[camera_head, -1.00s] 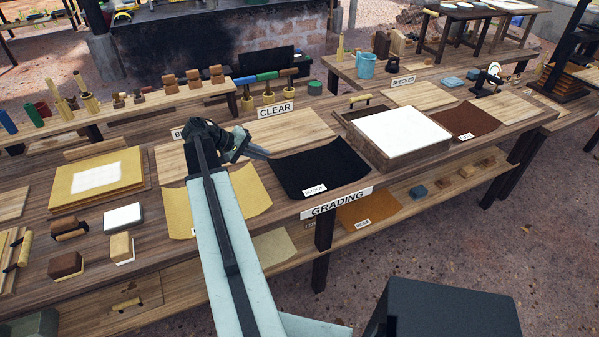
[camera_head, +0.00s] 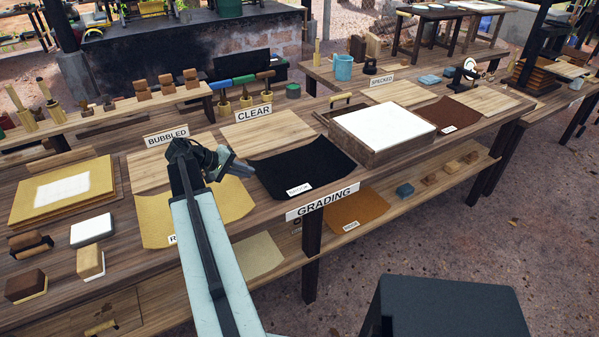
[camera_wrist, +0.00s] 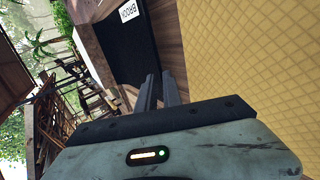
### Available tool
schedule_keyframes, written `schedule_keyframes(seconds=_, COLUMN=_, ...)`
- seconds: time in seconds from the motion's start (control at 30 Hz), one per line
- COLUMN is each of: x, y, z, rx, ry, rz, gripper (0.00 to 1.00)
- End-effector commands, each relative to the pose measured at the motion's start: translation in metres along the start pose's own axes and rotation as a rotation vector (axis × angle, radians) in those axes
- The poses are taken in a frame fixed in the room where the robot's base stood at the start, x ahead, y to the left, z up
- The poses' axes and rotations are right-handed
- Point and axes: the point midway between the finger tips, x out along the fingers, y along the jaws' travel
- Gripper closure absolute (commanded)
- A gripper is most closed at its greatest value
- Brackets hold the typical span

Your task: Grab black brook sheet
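The black sheet (camera_head: 300,165) lies on the table, its edges curling up slightly, with a white "BROOK" label (camera_head: 299,189) at its front edge. My gripper (camera_head: 250,178) is over the gap between the yellow sheet (camera_head: 150,213) and the black sheet, its tips by the black sheet's left edge. Whether they touch it I cannot tell. In the wrist view the two fingers (camera_wrist: 160,89) lie close together with nothing between them. The black sheet (camera_wrist: 133,48) shows beyond them, and the yellow sheet (camera_wrist: 250,60) fills the right side.
A wooden tray with a white slab (camera_head: 383,128) stands right of the black sheet. The "CLEAR" sign (camera_head: 254,115) and "BUBBLED" sign (camera_head: 166,137) stand behind. The "GRADING" sign (camera_head: 322,202) is on the table's front edge. A brown sheet (camera_head: 446,114) lies farther right.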

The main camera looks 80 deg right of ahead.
Motion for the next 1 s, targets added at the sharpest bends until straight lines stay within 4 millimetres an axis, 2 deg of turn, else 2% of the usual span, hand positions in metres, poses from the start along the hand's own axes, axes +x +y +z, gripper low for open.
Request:
schedule_keyframes(seconds=0.3, x=0.050, y=-0.005, z=0.000, rx=0.001, ry=-0.001, rz=0.000, gripper=0.90)
schedule_keyframes(seconds=0.5, x=0.049, y=-0.001, z=0.000, rx=0.000, ry=0.001, rz=0.000, gripper=0.90)
schedule_keyframes(seconds=0.53, x=0.049, y=-0.001, z=0.000, rx=0.000, ry=0.001, rz=0.000, gripper=0.93)
schedule_keyframes(seconds=0.57, x=0.049, y=-0.001, z=0.000, rx=0.000, ry=0.001, rz=0.000, gripper=1.00)
schedule_keyframes(seconds=1.0, x=0.049, y=-0.002, z=0.000, rx=0.000, ry=0.001, rz=0.000, gripper=1.00)
